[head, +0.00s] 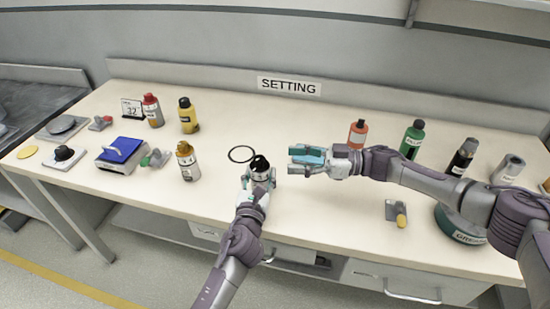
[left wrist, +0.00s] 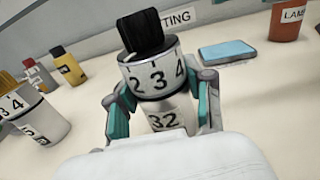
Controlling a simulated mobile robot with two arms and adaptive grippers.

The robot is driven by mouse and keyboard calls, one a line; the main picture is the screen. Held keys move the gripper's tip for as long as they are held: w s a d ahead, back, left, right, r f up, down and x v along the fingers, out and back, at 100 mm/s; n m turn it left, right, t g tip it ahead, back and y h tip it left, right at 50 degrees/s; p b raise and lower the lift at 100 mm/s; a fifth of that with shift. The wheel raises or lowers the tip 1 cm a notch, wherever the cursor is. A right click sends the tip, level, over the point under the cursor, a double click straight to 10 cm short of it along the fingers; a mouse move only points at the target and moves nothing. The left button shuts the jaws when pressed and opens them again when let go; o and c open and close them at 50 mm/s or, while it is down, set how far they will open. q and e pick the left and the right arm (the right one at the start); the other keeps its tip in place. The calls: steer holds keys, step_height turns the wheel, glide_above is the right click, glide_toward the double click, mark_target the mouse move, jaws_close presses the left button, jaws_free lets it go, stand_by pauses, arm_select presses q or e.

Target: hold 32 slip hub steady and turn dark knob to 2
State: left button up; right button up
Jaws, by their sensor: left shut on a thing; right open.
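The 32 slip hub (left wrist: 165,115) stands upright, a white cylinder with "32" on its lower body and 2, 3 and 4 facing the left wrist camera on its upper ring. In the head view the dark knob (head: 260,164) is just beyond my left gripper (head: 262,180). My left gripper is shut on the hub's body, one finger on each side. My right gripper (head: 298,158) is open and empty, to the right of the hub and apart from it.
A blue pad (left wrist: 228,52) lies behind the hub to the right. A black ring (head: 241,154) is drawn behind the hub. A yellow-topped numbered hub (head: 187,163) stands at left. A card reading 32 (head: 132,108) stands farther left. Several bottles, including a green one (head: 412,140), stand at right.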

steer(key=shift+s+d, duration=0.2)
steer(key=shift+d, duration=1.25)
stand_by(0.3)
arm_select(q)
steer(key=o, duration=1.4)
steer(key=shift+c, duration=0.2)
steer(key=shift+s, duration=0.1)
steer(key=v, duration=1.2)
